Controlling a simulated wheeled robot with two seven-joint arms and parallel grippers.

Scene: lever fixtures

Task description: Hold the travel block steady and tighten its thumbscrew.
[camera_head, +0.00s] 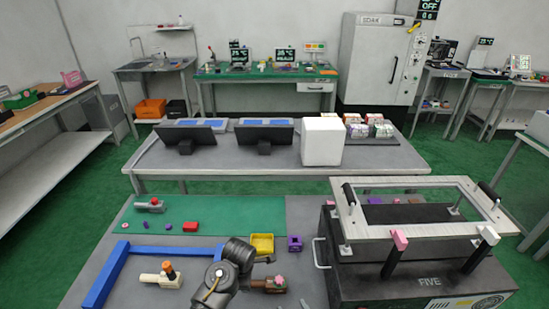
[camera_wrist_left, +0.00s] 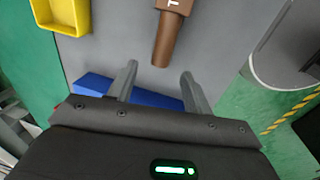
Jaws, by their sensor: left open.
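A brown block with a pink knob (camera_head: 279,279) on top, likely the travel block (camera_head: 268,286), lies on the grey bench right of my left arm. In the left wrist view, its brown rounded handle (camera_wrist_left: 165,45) points toward my left gripper (camera_wrist_left: 158,72), with a white letter T at the top edge. My left gripper's fingers are apart and empty. The handle's end is ahead of the gap between them, with no contact visible. The knob is out of the left wrist view. My right gripper is not seen.
A yellow bin (camera_head: 262,244) and a purple box (camera_head: 295,243) stand behind the block. A blue frame (camera_head: 175,251) and a cream block with an orange knob (camera_head: 165,275) lie to the left. A large black machine (camera_head: 420,275) fills the right.

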